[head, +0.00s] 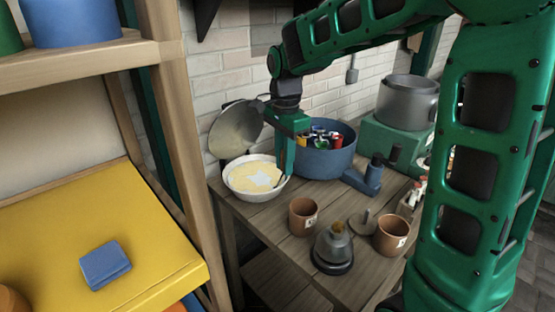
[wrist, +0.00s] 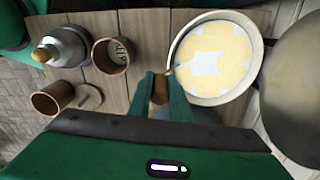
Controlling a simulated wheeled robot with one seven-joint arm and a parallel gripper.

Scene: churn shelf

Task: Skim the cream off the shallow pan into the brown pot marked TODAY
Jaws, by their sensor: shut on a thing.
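The shallow white pan (head: 230,186) stands at the table's left back; it also shows in the wrist view (wrist: 257,45). Yellow cream (wrist: 225,40) covers much of its surface, with pale bluish-white patches at the middle and edges. My gripper (head: 284,170) is at the pan's right side, fingers down, shut on a brown handle (wrist: 160,88). A thin grey part runs from it towards the pan rim; its end is hard to make out. Two brown pots stand in front, one nearer the pan (head: 302,218), one further right (head: 390,236). Both carry white labels, too small to read surely.
A grey, dark-based conical object (head: 333,248) and a small lid-like disc (head: 363,224) stand around the pots. A blue tub (head: 325,164) of colourful items is behind my gripper. A round metal disc (head: 236,128) leans behind the pan. A wooden shelf post (head: 186,150) rises at left.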

